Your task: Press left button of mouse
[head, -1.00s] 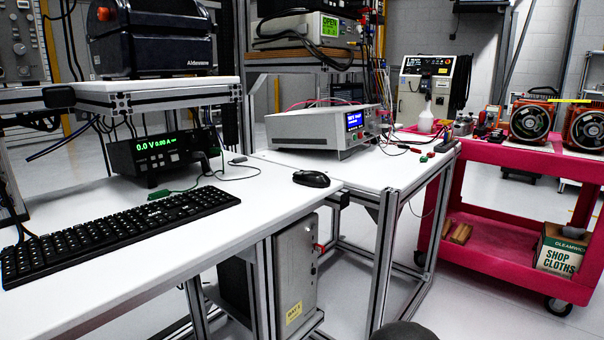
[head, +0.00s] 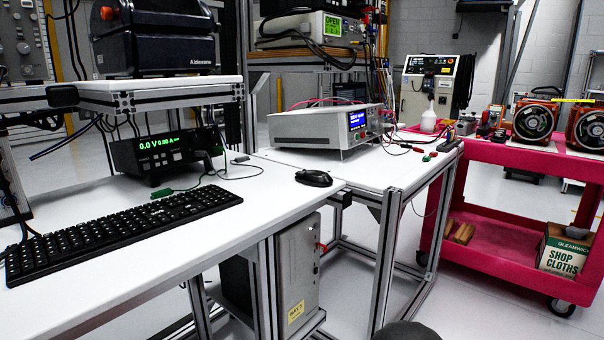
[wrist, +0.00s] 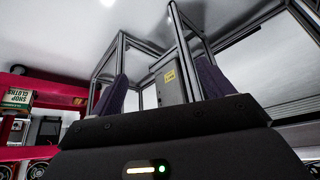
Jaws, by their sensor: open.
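The black mouse (head: 314,178) lies on the white bench top near its right end, to the right of the keyboard. Its buttons are too small to tell apart here. My gripper (wrist: 160,92) shows in the wrist view with its two dark fingers spread apart and nothing between them. The mouse does not show in the wrist view, where the picture looks upside down and holds bench legs and a grey cabinet. In the head view, only a dark rounded part at the bottom edge, likely mine, is in sight, and the gripper is not.
A black keyboard (head: 120,230) lies on the white bench (head: 225,232), with a power supply (head: 165,153) behind it. A grey instrument (head: 325,128) sits on the second bench. A pink cart (head: 500,155) stands at right. The bench around the mouse is mostly clear.

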